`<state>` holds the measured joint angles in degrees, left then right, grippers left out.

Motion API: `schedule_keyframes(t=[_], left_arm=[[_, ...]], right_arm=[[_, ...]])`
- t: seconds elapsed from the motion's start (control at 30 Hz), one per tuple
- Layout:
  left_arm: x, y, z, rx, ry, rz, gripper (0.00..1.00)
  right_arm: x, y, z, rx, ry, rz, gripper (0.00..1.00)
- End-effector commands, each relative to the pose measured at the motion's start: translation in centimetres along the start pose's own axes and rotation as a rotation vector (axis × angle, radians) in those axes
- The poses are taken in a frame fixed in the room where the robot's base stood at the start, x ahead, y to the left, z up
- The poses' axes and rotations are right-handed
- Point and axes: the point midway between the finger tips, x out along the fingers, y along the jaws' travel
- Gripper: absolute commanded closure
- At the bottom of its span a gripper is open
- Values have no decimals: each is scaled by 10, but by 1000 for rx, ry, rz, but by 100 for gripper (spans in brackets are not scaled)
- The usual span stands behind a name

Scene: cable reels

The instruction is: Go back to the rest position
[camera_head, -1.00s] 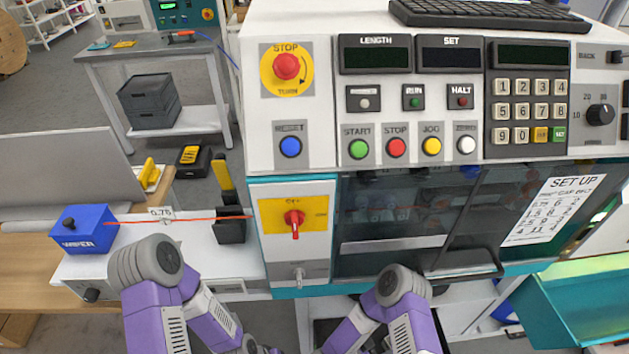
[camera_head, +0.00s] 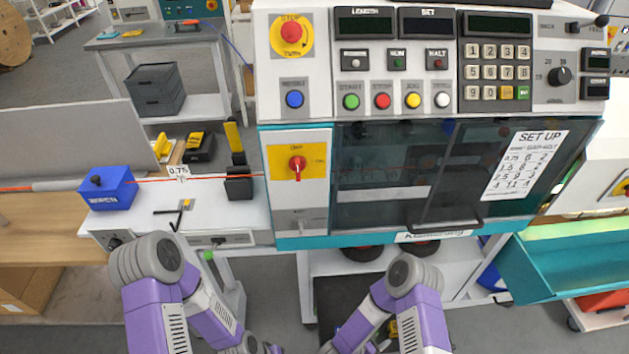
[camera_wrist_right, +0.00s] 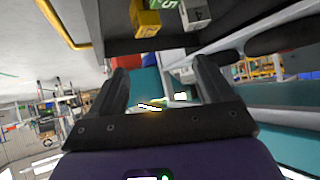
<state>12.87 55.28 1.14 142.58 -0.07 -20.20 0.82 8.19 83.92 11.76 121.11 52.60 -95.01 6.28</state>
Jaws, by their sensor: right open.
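My right gripper (camera_wrist_right: 163,78) shows in the right wrist view with its two dark fingers apart and nothing between them. In the head view my two purple arms are bent low at the bottom, in front of the machine. Their far ends run down to the bottom edge, and the fingers cannot be made out there. My left gripper is not visible. The cable machine (camera_head: 297,222) stands ahead with buttons, a keypad and a dark see-through cover (camera_head: 400,175), apart from both arms.
A blue box (camera_head: 108,190) and a black-and-yellow clamp (camera_head: 238,175) stand on the white bench at left, with an orange cable through them. A teal tray (camera_head: 560,275) juts out at right. A lower shelf (camera_head: 450,262) is under the machine. Grey floor shows between.

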Motion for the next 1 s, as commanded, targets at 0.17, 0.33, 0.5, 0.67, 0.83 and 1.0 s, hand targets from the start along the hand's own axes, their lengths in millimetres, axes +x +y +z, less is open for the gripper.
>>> schedule_keyframes(t=[0.17, 0.33, 0.5, 0.67, 0.83, 1.0], left_arm=[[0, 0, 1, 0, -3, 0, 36], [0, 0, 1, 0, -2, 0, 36], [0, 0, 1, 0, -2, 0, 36], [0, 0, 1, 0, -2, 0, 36], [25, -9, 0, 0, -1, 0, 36], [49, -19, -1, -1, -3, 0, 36]], right_arm=[[1, -15, 11, -19, -188, -116, 20], [-17, -27, 27, -106, -455, -275, 20], [-60, -16, 42, -278, -754, -435, 20], [-105, 17, 45, -470, -989, -535, 20], [-111, 42, 67, -578, -1100, -573, 20], [-96, 44, 88, -576, -1099, -573, 20]])
